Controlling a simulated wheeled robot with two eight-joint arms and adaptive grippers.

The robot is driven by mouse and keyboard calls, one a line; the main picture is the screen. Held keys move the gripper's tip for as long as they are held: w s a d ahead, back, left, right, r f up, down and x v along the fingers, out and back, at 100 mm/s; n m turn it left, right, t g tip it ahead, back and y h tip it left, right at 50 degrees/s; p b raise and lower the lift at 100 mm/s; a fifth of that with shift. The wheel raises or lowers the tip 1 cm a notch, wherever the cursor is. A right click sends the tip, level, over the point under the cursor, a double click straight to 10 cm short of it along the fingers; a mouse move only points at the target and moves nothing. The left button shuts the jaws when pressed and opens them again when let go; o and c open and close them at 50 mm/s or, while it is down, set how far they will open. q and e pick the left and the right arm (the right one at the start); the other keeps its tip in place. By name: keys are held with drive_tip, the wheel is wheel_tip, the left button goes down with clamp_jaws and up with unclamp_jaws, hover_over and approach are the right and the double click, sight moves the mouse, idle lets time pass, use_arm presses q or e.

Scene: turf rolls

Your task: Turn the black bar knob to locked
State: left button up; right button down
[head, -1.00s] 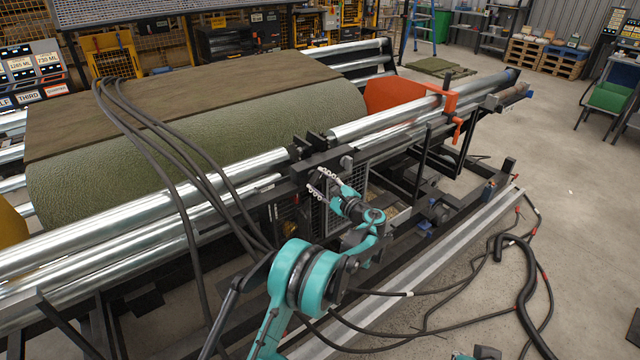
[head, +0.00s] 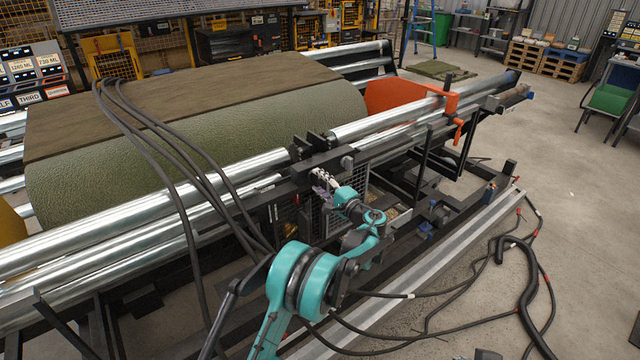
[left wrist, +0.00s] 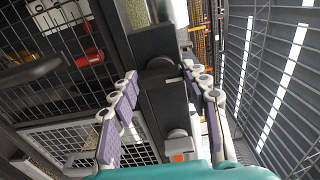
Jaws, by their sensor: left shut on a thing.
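My left gripper (head: 325,189) is at the dark frame (head: 320,160) in front of the big turf roll. In the left wrist view its two purple-padded fingers (left wrist: 162,102) lie on either side of a black bar (left wrist: 165,100), which I take to be the black bar knob. The gripper is shut on it. The bar runs lengthwise between the fingers, with rounded dark pieces along it. In the head view the knob is hidden behind the gripper, and no locked mark can be read. A dark part at the bottom edge, perhaps of my right gripper (head: 480,354), is cut off.
The green turf roll (head: 200,140) lies behind long silver rollers (head: 130,225). Wire mesh (left wrist: 60,60) is close on the left in the wrist view. Black hoses (head: 180,150) hang over the roll, and cables (head: 535,290) lie on the floor. Open floor is at right.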

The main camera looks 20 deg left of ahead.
idle(0.4)
use_arm(q)
drive_tip(key=o, duration=1.2)
drive_tip(key=shift+c, duration=0.2)
drive_tip(key=shift+d, duration=0.1)
drive_tip(key=v, duration=1.2)
